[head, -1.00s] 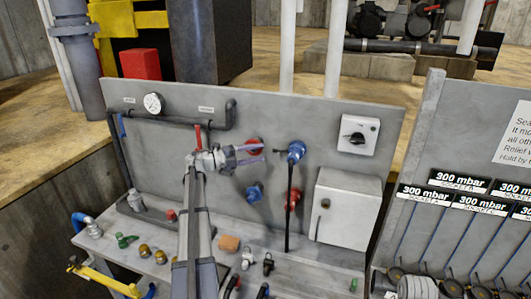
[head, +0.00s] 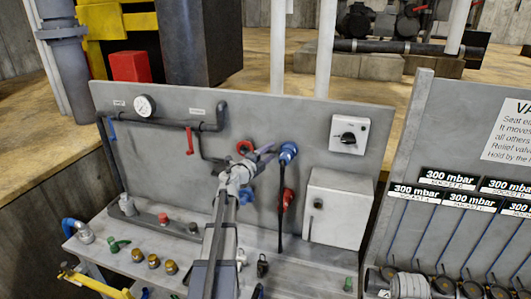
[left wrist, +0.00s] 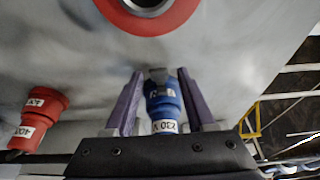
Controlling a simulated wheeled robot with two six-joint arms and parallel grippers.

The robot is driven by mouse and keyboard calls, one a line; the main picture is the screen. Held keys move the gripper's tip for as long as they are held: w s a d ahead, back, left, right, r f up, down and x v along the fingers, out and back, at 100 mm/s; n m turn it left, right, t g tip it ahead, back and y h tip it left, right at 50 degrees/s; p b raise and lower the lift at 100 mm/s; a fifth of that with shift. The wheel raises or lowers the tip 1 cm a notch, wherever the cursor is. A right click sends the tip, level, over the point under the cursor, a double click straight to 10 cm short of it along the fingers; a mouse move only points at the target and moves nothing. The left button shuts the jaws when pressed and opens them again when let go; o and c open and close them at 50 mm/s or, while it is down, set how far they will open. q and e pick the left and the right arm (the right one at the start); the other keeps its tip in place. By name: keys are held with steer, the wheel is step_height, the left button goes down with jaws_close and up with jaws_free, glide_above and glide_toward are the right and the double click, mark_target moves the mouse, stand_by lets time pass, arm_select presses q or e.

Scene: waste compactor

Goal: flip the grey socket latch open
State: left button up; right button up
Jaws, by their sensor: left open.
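My left gripper (head: 265,156) is open, its fingers spread in front of the panel close to a blue socket fitting (head: 288,152). In the left wrist view, the purple fingers of my left gripper (left wrist: 158,92) stand on either side of a blue fitting (left wrist: 163,98) with an upside-down "230" label. A small grey latch (left wrist: 158,75) shows at its top end, between the fingertips. I cannot tell whether they touch it. The latch is too small to make out in the head view. My right gripper is not in view.
A red ring (left wrist: 148,20) and a red 400 V fitting (left wrist: 36,117) lie near the fingers. A dark cable (head: 281,215) hangs down the panel (head: 160,165). A grey box (head: 335,210) and a rotary switch (head: 348,136) are to the right. Small fittings stand on the bench below.

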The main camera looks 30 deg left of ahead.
arm_select(q)
steer(key=shift+s+d+n+y, duration=0.55)
steer(key=shift+d+n+y, duration=0.2)
steer(key=shift+y, duration=0.35)
steer(key=s+d+n+g+y, duration=0.1)
steer(key=s+n+g+y, duration=0.2)
steer(key=s+n+y, duration=0.3)
steer(key=shift+m+y, duration=0.55)
steer(key=shift+y, duration=0.15)
steer(key=x, duration=0.8)
steer(key=shift+w+d+r, duration=0.15)
steer(key=shift+w+d, duration=0.05)
steer(key=shift+w, duration=0.05)
steer(key=shift+c, duration=0.2)
jaws_close()
